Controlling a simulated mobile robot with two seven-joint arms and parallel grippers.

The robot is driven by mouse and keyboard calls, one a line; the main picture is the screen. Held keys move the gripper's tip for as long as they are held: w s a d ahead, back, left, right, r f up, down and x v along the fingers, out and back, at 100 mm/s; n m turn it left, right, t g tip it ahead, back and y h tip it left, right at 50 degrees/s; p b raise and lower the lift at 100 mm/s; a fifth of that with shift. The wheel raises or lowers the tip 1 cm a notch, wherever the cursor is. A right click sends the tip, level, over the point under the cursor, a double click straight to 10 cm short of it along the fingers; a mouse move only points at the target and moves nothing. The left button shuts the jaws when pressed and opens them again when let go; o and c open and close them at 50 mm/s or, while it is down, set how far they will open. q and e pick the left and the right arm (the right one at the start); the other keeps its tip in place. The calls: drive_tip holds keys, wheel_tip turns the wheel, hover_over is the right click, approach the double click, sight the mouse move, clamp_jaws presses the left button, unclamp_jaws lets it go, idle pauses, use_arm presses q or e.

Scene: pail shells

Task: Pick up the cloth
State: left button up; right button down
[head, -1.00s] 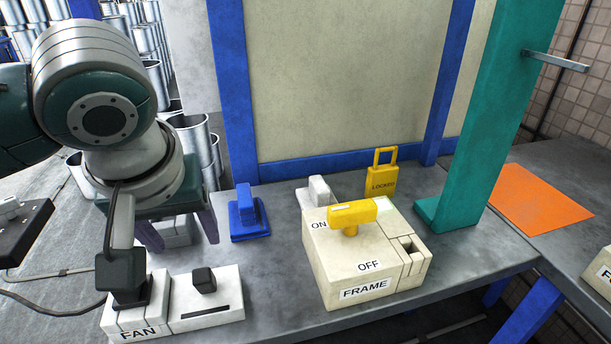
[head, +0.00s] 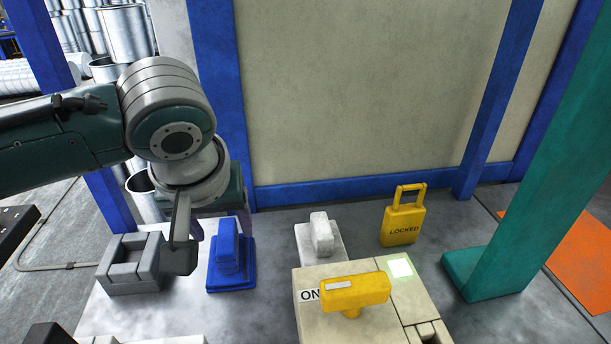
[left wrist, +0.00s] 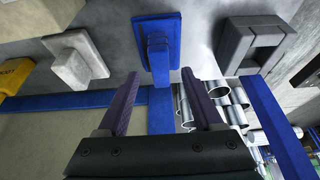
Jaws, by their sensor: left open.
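I cannot make out a thing that is clearly a cloth in either view. My left gripper (head: 221,226) is open and empty over the back of the bench, partly hidden by its own wrist. In the left wrist view its two purple fingers (left wrist: 160,76) point towards a blue block on a flat blue base (left wrist: 156,45), which shows between and beyond the tips, apart from them. The blue block (head: 229,256) stands on the bench just in front of the gripper in the head view. My right gripper is not in view.
A grey holder (head: 132,270) stands left of the blue block, and a white block (head: 321,238) right of it. A yellow padlock (head: 403,222), a cream switch box (head: 310,318) with yellow handle, and a teal post (head: 545,190) are further right. An orange sheet (head: 588,265) lies far right.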

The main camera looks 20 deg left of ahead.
sight(226, 237)
use_arm(q)
drive_tip(key=b+x, duration=0.1)
drive_tip(key=x, duration=0.3)
drive_tip(key=shift+a+f, duration=0.1)
drive_tip(key=shift+f, duration=0.25)
clamp_jaws()
